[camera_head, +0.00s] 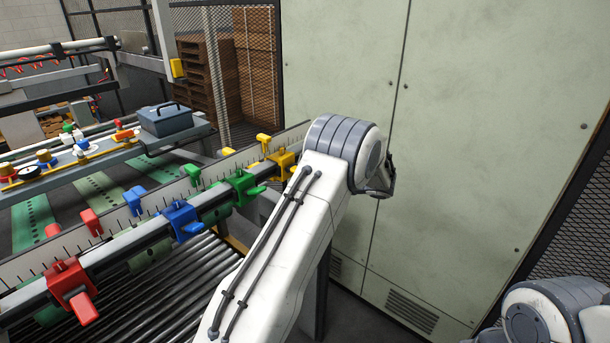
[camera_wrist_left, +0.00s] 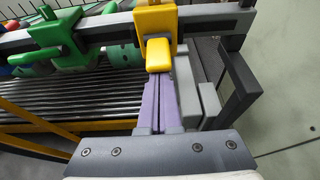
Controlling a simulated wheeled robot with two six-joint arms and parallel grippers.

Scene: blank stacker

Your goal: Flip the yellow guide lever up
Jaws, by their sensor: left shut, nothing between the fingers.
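The yellow guide (camera_head: 284,162) sits on the long rail at its far right end, partly behind my left arm in the head view. In the wrist view its yellow block (camera_wrist_left: 155,20) clamps the bar, and its yellow lever (camera_wrist_left: 158,55) sticks out toward my gripper. My left gripper (camera_wrist_left: 163,78) has its purple fingers together and empty. The fingertips are right at the lever's end, partly covered by it; I cannot tell whether they touch. In the head view my left arm hides this gripper. My right gripper is out of view.
Green (camera_head: 243,187), blue (camera_head: 181,218) and red (camera_head: 69,282) guides share the rail, left of the yellow one. Rollers (camera_head: 180,290) lie below. A large pale cabinet (camera_head: 470,130) stands close behind my left arm. A grey toolbox (camera_head: 165,119) sits farther back.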

